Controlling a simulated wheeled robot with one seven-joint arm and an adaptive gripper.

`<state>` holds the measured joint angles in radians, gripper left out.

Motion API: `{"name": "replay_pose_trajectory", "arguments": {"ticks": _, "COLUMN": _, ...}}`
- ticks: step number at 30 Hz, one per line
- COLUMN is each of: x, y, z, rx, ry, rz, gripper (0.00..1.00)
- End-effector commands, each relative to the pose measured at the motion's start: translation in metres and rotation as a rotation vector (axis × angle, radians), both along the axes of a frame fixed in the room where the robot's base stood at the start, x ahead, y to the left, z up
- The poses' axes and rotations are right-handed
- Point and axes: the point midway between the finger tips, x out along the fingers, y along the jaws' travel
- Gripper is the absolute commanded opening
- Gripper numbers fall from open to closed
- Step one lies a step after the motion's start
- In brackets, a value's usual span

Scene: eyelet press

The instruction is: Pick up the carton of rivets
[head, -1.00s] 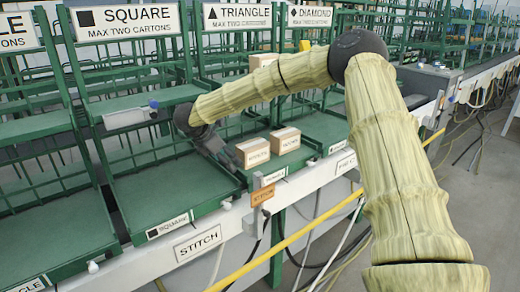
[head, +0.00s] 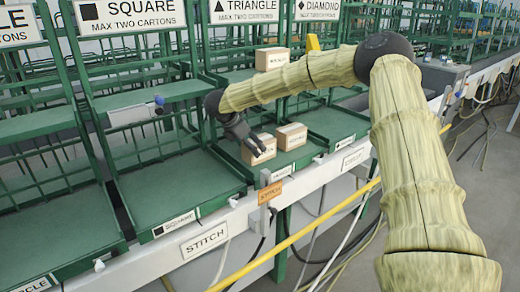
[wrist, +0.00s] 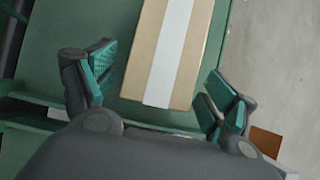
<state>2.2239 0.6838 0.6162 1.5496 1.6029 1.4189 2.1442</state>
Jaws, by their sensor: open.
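Two small brown cartons stand side by side on the lower green shelf of the triangle bay. The left carton (head: 267,150) is beneath my gripper (head: 250,143); the lettering on its front is too small to read surely. In the wrist view, a carton (wrist: 170,55) with a pale tape strip lies between the spread fingers of my gripper (wrist: 158,85). The fingers are open, with gaps on both sides of the carton. The right carton (head: 292,137) is just beside it, and its print is also unclear.
Another carton (head: 272,58) sits on the upper shelf of the triangle bay. The square bay's lower shelf (head: 175,187) is empty. An orange tag (head: 270,192) stands at the front rail, and a yellow bar (head: 300,233) runs along the front.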

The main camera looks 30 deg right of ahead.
Motion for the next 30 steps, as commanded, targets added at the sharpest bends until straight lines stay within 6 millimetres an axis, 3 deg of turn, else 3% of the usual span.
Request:
{"name": "replay_pose_trajectory", "arguments": {"ticks": 7, "x": 0.001, "y": -0.036, "z": -0.002, "rx": 0.002, "ry": 0.002, "rz": -0.003, "gripper": 0.86}}
{"name": "replay_pose_trajectory", "arguments": {"ticks": 17, "x": 0.002, "y": -0.041, "z": -0.011, "rx": 0.000, "ry": 0.001, "rz": -0.003, "gripper": 0.86}}
{"name": "replay_pose_trajectory", "arguments": {"ticks": 30, "x": 0.002, "y": -0.040, "z": -0.011, "rx": 0.000, "ry": 0.001, "rz": -0.002, "gripper": 0.06}}
